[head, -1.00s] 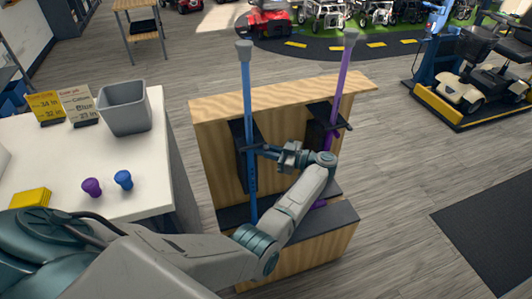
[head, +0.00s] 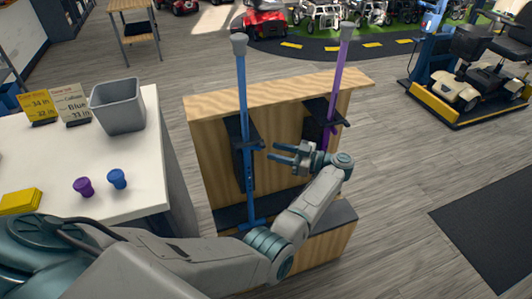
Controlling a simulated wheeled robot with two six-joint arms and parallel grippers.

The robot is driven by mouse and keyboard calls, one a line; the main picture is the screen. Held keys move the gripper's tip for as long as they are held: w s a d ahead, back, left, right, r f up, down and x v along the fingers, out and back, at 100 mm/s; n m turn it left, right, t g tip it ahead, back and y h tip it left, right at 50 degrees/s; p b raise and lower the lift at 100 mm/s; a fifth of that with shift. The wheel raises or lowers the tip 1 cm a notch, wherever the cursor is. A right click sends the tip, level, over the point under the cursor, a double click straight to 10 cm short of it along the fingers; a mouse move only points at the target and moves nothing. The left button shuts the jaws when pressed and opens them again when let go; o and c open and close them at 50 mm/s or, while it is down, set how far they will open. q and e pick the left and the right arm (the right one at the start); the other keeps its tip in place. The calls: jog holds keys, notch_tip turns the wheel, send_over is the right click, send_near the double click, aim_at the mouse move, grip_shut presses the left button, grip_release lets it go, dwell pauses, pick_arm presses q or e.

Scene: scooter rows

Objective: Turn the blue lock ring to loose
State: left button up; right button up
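A blue cane (head: 243,85) with a grey tip at the top stands upright in a dark holder on the wooden rack. A dark clamp piece with a small lever (head: 256,144) sits around its middle. The blue lock ring is too small to tell apart from the shaft there, and its setting cannot be read. My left gripper (head: 277,153) is open and empty, just right of the blue cane, its fingers pointing left at it with a small gap. My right gripper is out of view.
A purple cane (head: 337,80) stands in the rack (head: 290,95), right of my gripper. The white table (head: 130,160) at left holds a grey bin (head: 118,105), two signs, a purple knob (head: 84,187), a blue knob (head: 117,179) and a yellow block (head: 20,201).

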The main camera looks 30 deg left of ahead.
pick_arm(q)
jog(key=d, duration=0.2)
jog(key=w+d+b, duration=0.1)
jog(key=d, duration=0.2)
jog(key=shift+d+b, duration=0.1)
jog(key=shift+b, duration=0.2)
